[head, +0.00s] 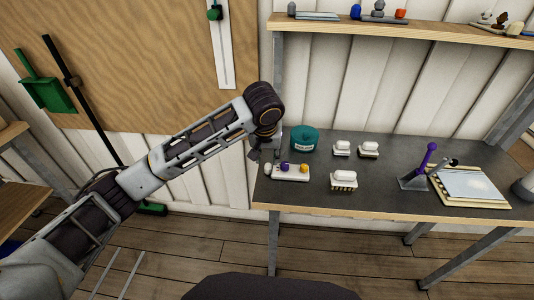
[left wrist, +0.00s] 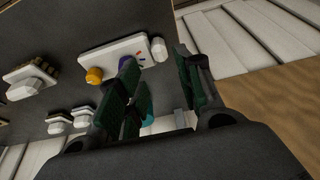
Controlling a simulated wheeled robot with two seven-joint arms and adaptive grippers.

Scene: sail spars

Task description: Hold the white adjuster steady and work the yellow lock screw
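A white block (head: 290,174) lies near the left front edge of the grey table. It carries a yellow knob, the lock screw (head: 304,168), and a purple knob (head: 285,167). A white rounded knob (head: 267,169), apparently the adjuster, is at the block's left end. In the left wrist view the white knob (left wrist: 158,49), yellow screw (left wrist: 94,76) and block (left wrist: 112,53) show beyond my fingers. My left gripper (head: 262,150) is open, just above the block's left end. Its dark green finger pads (left wrist: 157,60) are apart with nothing between them; one partly hides the purple knob. My right gripper is not in view.
A teal round container (head: 304,140) stands close behind the block. White-handled brushes (head: 343,180) lie to the right. A purple lever on a grey base (head: 415,181) and a framed pad (head: 470,188) are farther right. A shelf (head: 400,27) runs above the table.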

